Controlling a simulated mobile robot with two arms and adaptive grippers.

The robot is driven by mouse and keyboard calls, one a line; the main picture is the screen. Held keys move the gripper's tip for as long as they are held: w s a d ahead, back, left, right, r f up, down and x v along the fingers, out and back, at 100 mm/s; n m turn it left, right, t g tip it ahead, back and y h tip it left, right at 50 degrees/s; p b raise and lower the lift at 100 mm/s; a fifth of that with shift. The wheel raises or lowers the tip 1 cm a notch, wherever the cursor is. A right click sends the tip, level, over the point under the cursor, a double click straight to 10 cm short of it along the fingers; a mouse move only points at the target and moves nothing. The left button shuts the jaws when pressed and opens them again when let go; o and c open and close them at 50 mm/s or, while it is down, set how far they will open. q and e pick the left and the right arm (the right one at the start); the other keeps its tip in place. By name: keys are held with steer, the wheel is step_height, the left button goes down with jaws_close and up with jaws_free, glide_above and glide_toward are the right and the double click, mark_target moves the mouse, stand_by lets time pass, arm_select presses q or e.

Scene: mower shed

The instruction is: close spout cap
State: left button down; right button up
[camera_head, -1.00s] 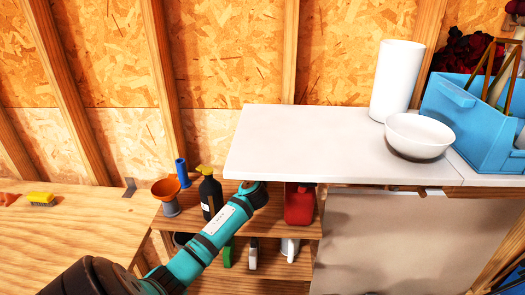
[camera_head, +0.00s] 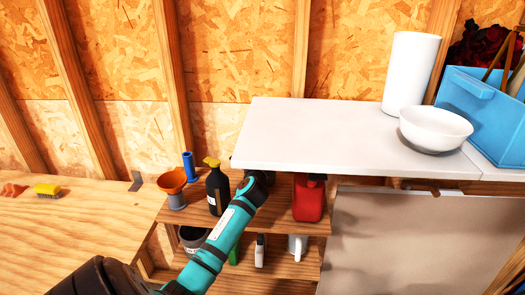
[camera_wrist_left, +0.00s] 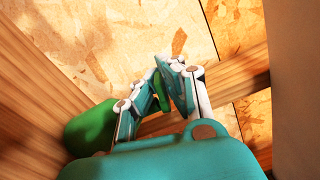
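My left arm reaches under the white worktop in the head view, and its gripper is hidden there. In the left wrist view my left gripper (camera_wrist_left: 166,72) has its fingers close together, with a thin green piece (camera_wrist_left: 160,94) between them. I cannot tell whether they press on it. A larger rounded green object (camera_wrist_left: 92,128) is beside the left finger. A red can (camera_head: 308,198) stands on the shelf right of my wrist in the head view. I cannot make out a spout cap for certain. My right gripper is in neither current view.
The shelf holds a black bottle with a yellow top (camera_head: 217,190), an orange funnel (camera_head: 172,182) and a blue tube (camera_head: 190,166). The white worktop (camera_head: 300,140) overhangs it, carrying a white bowl (camera_head: 436,132) and white cylinder (camera_head: 411,72). The wooden bench (camera_head: 75,225) is mostly clear.

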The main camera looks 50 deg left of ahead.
arm_select(q)
steer(key=shift+s+f+n+b, duration=0.1)
steer(key=shift+f+n+b, duration=0.35)
steer(key=shift+n, duration=0.75)
steer(key=shift+f, duration=0.1)
steer(key=c, duration=1.5)
jaws_free()
steer(key=shift+a, duration=0.1)
steer(key=shift+o, duration=0.2)
steer(key=v, duration=1.2)
